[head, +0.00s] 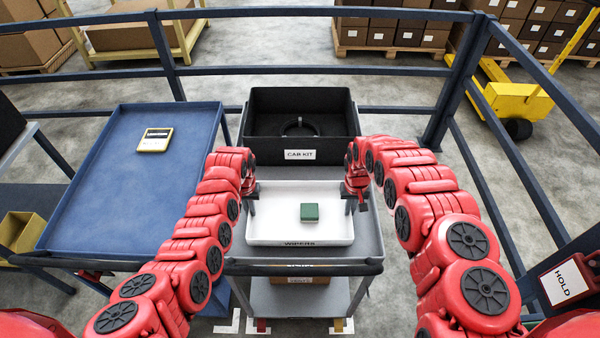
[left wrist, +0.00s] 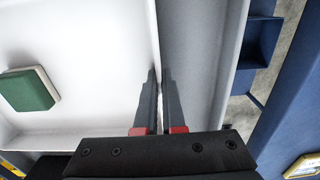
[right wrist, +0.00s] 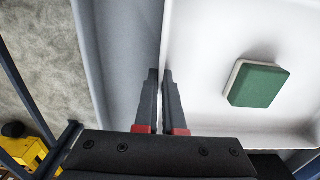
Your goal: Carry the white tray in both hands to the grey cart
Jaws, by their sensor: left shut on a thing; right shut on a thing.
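The white tray (head: 275,229), labelled WIPERS on its front, is level over the top of the grey cart (head: 370,240), inside its raised edges. I cannot tell whether it touches the cart's surface. A green and white block (head: 310,212) lies in the tray. My left gripper (head: 251,207) is shut on the tray's left wall; the left wrist view shows its fingers (left wrist: 160,80) astride that wall. My right gripper (head: 350,207) is shut on the right wall, its fingers (right wrist: 160,80) likewise astride it in the right wrist view.
A black bin (head: 300,100) labelled CAB KIT stands directly behind the tray. A blue table (head: 120,210) with a small yellow-edged device (head: 155,140) is at the left. Dark blue rails (head: 300,72) run behind and at the right. A HOLD sign (head: 569,283) is at the lower right.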

